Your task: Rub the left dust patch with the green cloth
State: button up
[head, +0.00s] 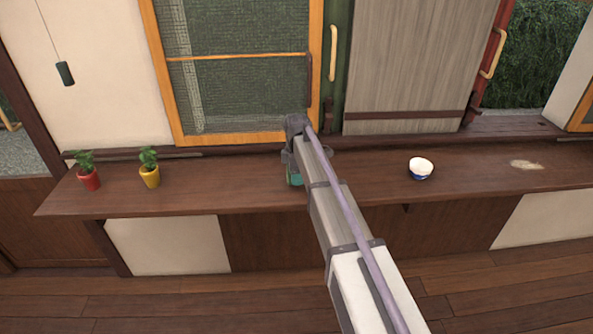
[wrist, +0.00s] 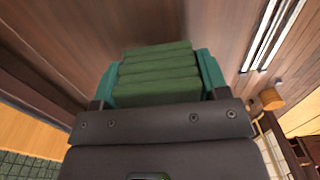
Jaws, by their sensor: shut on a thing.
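My gripper (head: 295,180) is over the left-middle part of the dark wooden counter (head: 230,185), close to its surface. In the wrist view, its teal fingers are shut on the folded green cloth (wrist: 155,78). The cloth shows as several dark green folds between the fingers, with brown wood beyond it. I cannot tell whether the cloth touches the wood. One pale dust patch (head: 525,165) lies at the right of the counter. No left dust patch is visible; my arm and the cloth hide part of the counter.
A white and blue bowl (head: 421,168) stands on the counter between my arm and the pale patch. A red potted plant (head: 88,176) and a yellow potted plant (head: 149,173) stand at the left. A small dark pull weight (head: 65,73) hangs on a cord above them.

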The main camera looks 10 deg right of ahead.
jog(key=shift+r+p, duration=2.65)
jog(key=shift+r, duration=0.4)
